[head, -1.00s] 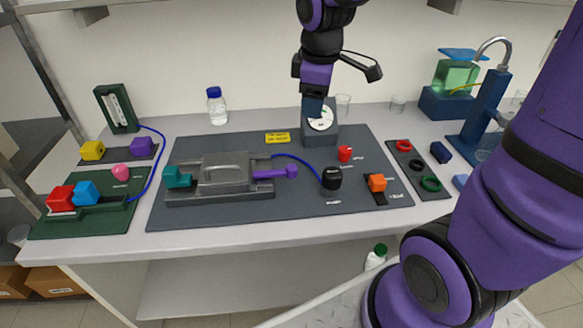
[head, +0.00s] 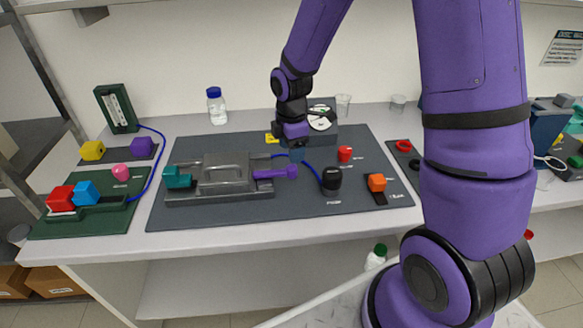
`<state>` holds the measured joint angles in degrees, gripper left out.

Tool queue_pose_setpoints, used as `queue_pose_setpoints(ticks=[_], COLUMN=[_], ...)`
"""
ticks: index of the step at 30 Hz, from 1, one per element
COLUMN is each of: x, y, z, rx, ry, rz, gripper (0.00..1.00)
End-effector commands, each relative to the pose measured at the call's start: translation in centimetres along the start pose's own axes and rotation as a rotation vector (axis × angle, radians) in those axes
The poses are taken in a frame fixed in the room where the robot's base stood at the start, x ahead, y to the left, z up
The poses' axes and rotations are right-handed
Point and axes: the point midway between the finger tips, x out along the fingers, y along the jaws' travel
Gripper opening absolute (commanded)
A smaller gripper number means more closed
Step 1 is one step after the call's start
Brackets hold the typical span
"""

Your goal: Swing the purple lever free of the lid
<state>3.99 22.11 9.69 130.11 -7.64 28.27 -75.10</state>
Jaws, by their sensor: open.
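The purple lever (head: 274,173) lies level at the right end of the grey lid (head: 226,172), its knob end pointing right. The lid, with a raised handle on top, sits on a grey base on the dark mat. A teal clamp block (head: 177,177) stands at the lid's left end. My gripper (head: 296,156) hangs just above and behind the lever's knob, pointing down. It looks apart from the lever, though the exact gap cannot be told. Its fingers are small and partly hidden by my wrist.
A black knob (head: 332,179), a red knob (head: 345,153) and an orange block (head: 377,183) stand right of the lever on the mat (head: 250,211). A blue tube runs behind the lever to the black knob. The mat's front strip is clear.

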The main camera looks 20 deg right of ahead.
Motion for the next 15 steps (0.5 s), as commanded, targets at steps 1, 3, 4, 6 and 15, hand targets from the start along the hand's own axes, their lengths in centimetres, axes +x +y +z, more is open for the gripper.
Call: queue_pose_setpoints(ticks=[1,3,4,6,15], x=[1.1,2.3,2.9,3.9,6.6], y=[-0.1,-0.1,-0.1,-0.1,-0.1], z=[0.0,-0.1,-0.1,0.0,0.0], rx=[-0.001,-0.002,-0.001,0.000,0.001], ry=[-0.001,-0.001,0.000,-0.001,0.000], rz=[-0.006,-0.005,-0.005,-0.004,-0.001], gripper=[0.60,0.60,0.60,0.60,0.60])
